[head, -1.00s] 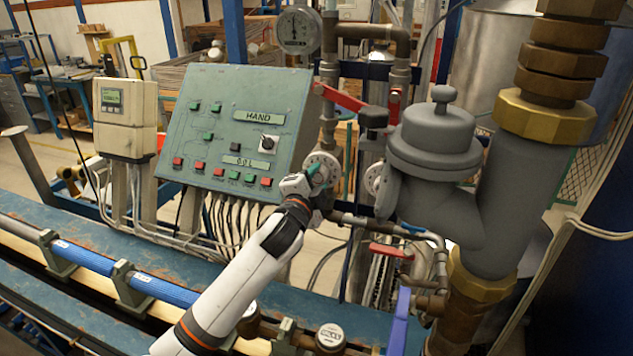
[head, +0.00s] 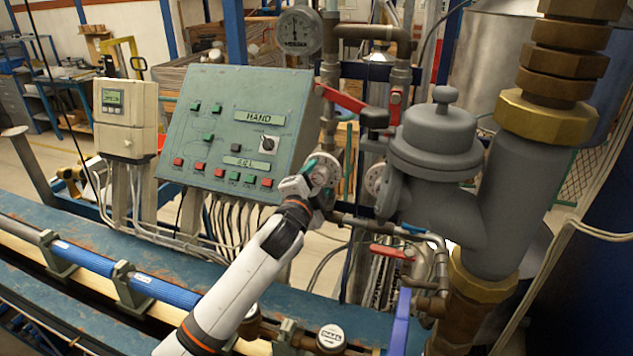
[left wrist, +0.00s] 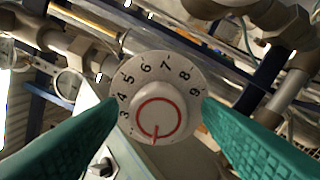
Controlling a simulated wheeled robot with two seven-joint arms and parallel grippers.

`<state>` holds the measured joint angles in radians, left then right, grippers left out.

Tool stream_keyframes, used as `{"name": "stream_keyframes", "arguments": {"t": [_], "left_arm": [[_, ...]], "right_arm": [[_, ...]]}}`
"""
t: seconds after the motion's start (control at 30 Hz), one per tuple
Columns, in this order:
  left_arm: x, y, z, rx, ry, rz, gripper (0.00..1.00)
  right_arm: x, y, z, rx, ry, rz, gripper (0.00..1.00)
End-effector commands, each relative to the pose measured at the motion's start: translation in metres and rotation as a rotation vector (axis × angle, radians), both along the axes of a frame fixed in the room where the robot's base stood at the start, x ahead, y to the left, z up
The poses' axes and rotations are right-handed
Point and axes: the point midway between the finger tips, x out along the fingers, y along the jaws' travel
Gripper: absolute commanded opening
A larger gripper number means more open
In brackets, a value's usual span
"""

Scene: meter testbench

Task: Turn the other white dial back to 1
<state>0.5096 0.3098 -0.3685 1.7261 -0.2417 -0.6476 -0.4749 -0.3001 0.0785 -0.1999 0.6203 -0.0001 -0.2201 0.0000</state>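A white dial (head: 325,172) sits on the piping just right of the green panel. In the left wrist view the dial (left wrist: 185,75) shows numerals from 3 to 9, and its white knob with a red ring (left wrist: 158,113) has a red pointer toward the picture's bottom. No numeral is readable at the pointer. My left gripper (head: 311,170) is at this dial. In the left wrist view its teal fingers (left wrist: 160,108) are apart, one on each side of the knob; contact cannot be told. A second white dial (head: 375,178) is to the right, by the grey valve body. My right gripper is not in view.
The green control panel (head: 225,140) stands left of the gripper. The large grey valve body (head: 432,140) and a red lever (head: 343,98) are close on the right. Pipes with a red handle (head: 392,251) run below. The blue bench (head: 60,215) lies in front.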

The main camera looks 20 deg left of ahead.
Motion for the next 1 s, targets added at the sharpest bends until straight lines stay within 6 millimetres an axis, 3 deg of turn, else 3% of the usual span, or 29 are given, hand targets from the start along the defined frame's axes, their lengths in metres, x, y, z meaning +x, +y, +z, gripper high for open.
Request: {"name": "stream_keyframes", "arguments": {"t": [0.27,0.8,1.0], "left_arm": [[-0.008,0.001,-0.001,0.001,-0.001,0.000,0.59],[-0.101,0.004,-0.003,0.000,-0.001,0.000,0.59],[-0.118,0.004,-0.001,0.000,-0.001,0.000,0.59]], "right_arm": [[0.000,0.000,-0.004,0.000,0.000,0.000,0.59],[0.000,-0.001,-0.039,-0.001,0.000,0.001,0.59],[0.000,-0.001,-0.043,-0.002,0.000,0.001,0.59]]}}
